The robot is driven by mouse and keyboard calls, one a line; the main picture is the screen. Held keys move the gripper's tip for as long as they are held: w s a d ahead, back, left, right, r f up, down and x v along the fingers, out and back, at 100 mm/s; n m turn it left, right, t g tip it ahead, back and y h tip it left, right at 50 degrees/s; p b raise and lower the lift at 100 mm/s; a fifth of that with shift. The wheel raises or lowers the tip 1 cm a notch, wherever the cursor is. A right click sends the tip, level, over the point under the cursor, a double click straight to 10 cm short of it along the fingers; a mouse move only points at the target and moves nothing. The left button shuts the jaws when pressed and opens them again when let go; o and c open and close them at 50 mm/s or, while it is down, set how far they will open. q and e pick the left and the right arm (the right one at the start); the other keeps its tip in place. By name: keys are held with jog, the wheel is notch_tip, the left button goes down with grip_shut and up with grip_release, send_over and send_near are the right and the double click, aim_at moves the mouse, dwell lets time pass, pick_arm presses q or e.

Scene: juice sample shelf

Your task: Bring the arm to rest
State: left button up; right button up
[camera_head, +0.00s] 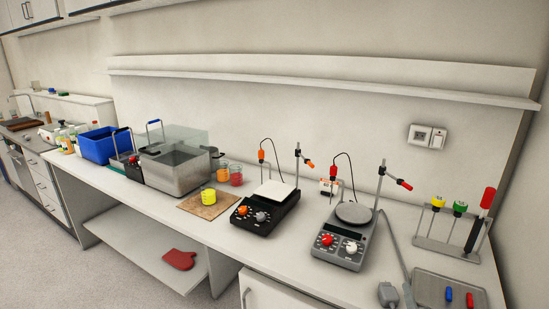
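Neither of my grippers and neither of my arms shows in the head view. A long white bench (208,228) runs from the left to the lower right, with lab gear standing on it. Whether my grippers are open or shut, and where my arms are, cannot be seen.
A black hotplate (264,216) and a grey hotplate (343,235) stand mid-bench. A blue bin (97,147), a steel bath (176,172) and juice beakers (236,178) are further left. A rack (447,247) and tray (432,288) are right. A red mitt (180,259) lies on the lower shelf.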

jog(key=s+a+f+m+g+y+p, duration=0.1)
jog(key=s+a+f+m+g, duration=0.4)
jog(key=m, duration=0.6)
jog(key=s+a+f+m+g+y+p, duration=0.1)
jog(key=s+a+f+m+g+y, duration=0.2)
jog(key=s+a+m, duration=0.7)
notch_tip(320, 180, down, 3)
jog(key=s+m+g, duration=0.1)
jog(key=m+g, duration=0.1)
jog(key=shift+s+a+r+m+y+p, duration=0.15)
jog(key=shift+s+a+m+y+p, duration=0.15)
jog(key=shift+p, duration=0.1)
